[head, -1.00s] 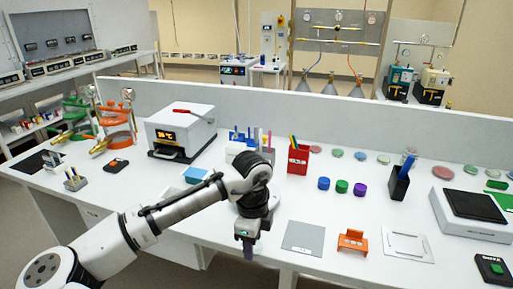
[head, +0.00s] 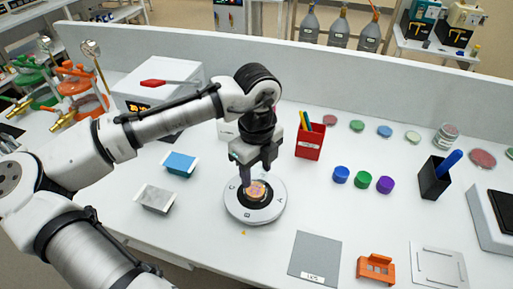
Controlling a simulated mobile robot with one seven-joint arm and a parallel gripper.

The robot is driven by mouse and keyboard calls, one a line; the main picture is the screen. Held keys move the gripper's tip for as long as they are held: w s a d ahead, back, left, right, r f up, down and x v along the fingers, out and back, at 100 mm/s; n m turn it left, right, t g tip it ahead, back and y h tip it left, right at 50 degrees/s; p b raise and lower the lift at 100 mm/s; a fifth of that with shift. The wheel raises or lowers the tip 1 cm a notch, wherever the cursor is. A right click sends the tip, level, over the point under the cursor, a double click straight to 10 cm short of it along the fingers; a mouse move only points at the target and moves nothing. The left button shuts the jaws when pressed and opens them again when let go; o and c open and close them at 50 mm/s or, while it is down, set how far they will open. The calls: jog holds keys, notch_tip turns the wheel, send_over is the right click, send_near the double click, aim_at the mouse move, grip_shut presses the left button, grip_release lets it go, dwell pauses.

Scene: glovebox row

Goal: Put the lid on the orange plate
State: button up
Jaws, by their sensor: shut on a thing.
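The orange plate (head: 261,186) is a small round dish with an orange-pink face. It sits on the black centre of a round white stand (head: 240,211) on the bench. My gripper (head: 257,184) points down directly over the plate, its fingers close to the plate's edge. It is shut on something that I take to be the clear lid. The lid's outline cannot be made out against the plate, and I cannot tell whether the two touch. The fingers and wrist hide the plate's back part.
A red pen cup (head: 309,141) stands behind, right of my gripper. Blue, green and purple caps (head: 363,179) lie further right. A blue box (head: 181,163) and a grey-white box (head: 155,198) lie left. A grey sheet (head: 315,257) and orange rack (head: 376,268) lie front right.

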aim_at(256, 190)
jog(key=shift+w+f, duration=0.1)
jog(key=shift+f+b, duration=0.45)
jog(key=shift+b, duration=0.2)
notch_tip(256, 190, down, 2)
jog(key=b, duration=0.2)
jog(key=shift+f+b, duration=0.25)
jog(key=shift+b, duration=0.05)
jog(key=shift+f, duration=0.55)
jog(key=shift+f+p, duration=0.3)
jog(key=shift+f, duration=0.25)
dwell(1.6)
jog(key=o, duration=1)
